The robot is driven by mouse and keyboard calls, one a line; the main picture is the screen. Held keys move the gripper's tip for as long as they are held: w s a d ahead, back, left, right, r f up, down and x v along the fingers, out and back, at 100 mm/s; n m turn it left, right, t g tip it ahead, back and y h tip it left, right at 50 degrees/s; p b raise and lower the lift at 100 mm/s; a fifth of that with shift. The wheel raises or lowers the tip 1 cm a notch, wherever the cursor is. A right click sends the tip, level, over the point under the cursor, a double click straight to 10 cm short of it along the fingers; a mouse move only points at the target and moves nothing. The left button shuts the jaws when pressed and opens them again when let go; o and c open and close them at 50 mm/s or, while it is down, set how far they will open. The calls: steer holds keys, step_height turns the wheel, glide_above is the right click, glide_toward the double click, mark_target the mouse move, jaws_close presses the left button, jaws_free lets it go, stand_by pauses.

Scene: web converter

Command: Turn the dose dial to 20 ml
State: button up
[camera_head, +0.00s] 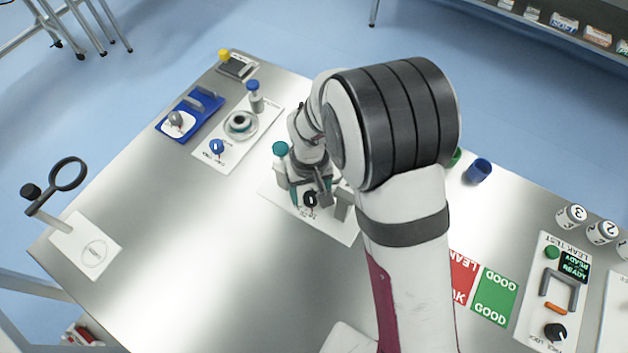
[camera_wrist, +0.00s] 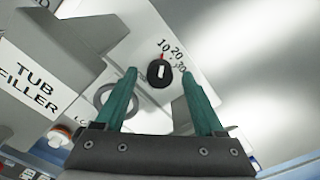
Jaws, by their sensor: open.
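The dose dial (camera_wrist: 157,83) is a small black knob with a white mark on its face, on a white panel printed 10, 20 and 30. A small red tip at its upper edge points toward the 10. My gripper (camera_wrist: 158,75) is open, with its green fingers on either side of the dial and a visible gap on both sides. In the head view the dial (camera_head: 309,200) shows just beyond my gripper (camera_head: 312,190), partly covered. How high the fingertips are above the panel is hard to tell.
The grey tub filler body (camera_wrist: 62,62) stands close left of my fingers in the wrist view. A teal-capped bottle (camera_head: 280,150) is beside my wrist in the head view. A blue fixture (camera_head: 190,115) and a leak test panel (camera_head: 552,290) are farther off. The left front table is mostly clear.

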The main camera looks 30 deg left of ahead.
steer(key=shift+f, duration=0.2)
jaws_close()
steer(key=shift+m, duration=0.3)
steer(key=m, duration=0.3)
steer(key=shift+m, duration=2.1)
